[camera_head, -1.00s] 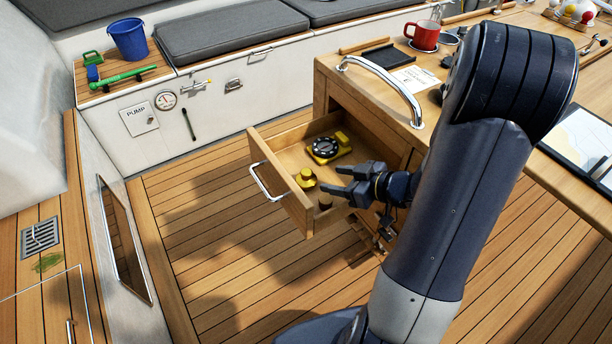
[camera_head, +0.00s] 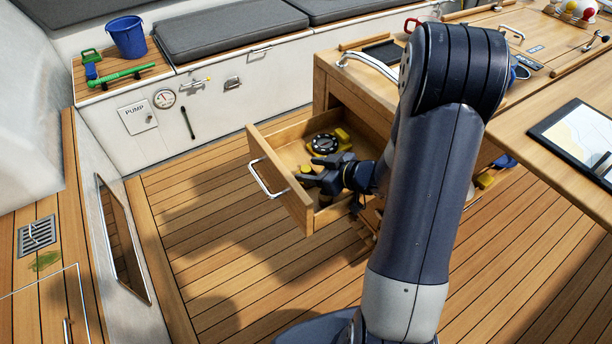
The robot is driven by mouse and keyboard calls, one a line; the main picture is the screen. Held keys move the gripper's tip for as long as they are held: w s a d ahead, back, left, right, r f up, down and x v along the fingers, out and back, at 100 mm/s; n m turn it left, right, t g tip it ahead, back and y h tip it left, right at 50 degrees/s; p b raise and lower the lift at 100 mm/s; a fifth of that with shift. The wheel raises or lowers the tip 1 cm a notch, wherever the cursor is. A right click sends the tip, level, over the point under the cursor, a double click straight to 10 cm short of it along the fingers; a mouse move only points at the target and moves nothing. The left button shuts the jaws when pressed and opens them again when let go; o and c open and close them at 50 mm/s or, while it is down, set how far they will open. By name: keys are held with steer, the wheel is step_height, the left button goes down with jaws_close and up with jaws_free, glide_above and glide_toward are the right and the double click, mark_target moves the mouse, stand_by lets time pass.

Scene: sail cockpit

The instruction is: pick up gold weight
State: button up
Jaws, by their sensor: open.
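The gold weight (camera_head: 306,169) is in the open wooden drawer (camera_head: 262,160), near the drawer's front panel. Only its small yellow top shows; my gripper hides the rest. My gripper (camera_head: 311,170) is open, with its fingers pointing left into the drawer. The two fingertips are at the weight, one on its far side and one on its near side in this view. I cannot tell whether they touch it.
A yellow hand compass with a black dial (camera_head: 325,144) lies behind the gripper in the drawer. The drawer's metal handle (camera_head: 266,180) sticks out at the front. The wooden counter (camera_head: 345,85) rises behind. Open deck (camera_head: 215,235) lies left.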

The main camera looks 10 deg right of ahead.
steer(key=shift+c, duration=0.4)
jaws_close()
steer(key=shift+r, duration=0.1)
